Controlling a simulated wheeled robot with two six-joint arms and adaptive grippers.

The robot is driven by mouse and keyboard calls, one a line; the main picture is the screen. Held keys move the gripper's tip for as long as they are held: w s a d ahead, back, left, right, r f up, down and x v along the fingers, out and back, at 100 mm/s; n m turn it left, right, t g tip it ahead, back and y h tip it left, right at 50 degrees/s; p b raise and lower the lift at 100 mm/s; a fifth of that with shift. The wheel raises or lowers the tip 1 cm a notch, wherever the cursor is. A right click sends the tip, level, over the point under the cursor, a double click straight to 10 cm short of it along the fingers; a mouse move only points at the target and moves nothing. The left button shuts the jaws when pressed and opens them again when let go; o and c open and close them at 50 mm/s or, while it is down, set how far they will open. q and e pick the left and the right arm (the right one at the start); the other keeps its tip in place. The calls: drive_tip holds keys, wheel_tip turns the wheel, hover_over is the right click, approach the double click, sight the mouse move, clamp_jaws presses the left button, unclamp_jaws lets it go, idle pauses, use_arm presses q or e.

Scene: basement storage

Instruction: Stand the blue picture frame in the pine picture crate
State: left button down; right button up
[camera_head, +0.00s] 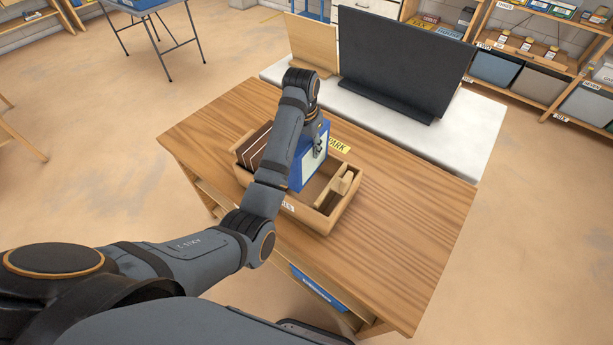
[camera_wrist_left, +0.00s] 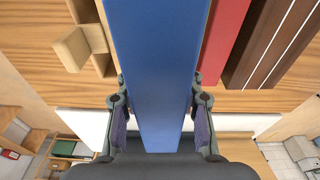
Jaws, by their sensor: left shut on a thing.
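The blue picture frame (camera_head: 311,165) is upright, with a pale face showing in the head view. My left gripper (camera_head: 318,133) is shut on its upper edge from above. In the left wrist view the blue frame (camera_wrist_left: 155,70) runs between the two fingers (camera_wrist_left: 160,117). The pine picture crate (camera_head: 312,220) stands on the wooden table. The frame's lower part is over or inside the crate's middle; whether it touches the floor is hidden. Brown boards (camera_head: 255,148) stand in the crate's left part, and a red piece (camera_wrist_left: 225,35) shows beside the blue frame. My right gripper is out of view.
A wooden block (camera_head: 345,182) sits in the crate's right part. A yellow label (camera_head: 339,145) lies behind the crate. The wooden table (camera_head: 400,235) is clear on the right. A white surface (camera_head: 440,145) behind it holds a dark panel (camera_head: 400,60) and a pale wooden panel (camera_head: 312,42).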

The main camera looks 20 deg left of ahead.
sight(308, 170)
use_arm(q)
drive_tip(key=f, duration=0.6)
drive_tip(key=shift+w+a+p, duration=0.1)
drive_tip(key=shift+w+p, duration=0.15)
drive_tip(key=shift+p, duration=0.05)
drive_tip(key=shift+s+f, duration=0.1)
drive_tip(key=shift+f, duration=0.1)
wheel_tip(308, 170, down, 5)
drive_tip(key=shift+r, duration=0.2)
drive_tip(key=shift+f, duration=0.15)
drive_tip(key=c, duration=0.9)
unclamp_jaws()
drive_tip(key=shift+o, duration=0.3)
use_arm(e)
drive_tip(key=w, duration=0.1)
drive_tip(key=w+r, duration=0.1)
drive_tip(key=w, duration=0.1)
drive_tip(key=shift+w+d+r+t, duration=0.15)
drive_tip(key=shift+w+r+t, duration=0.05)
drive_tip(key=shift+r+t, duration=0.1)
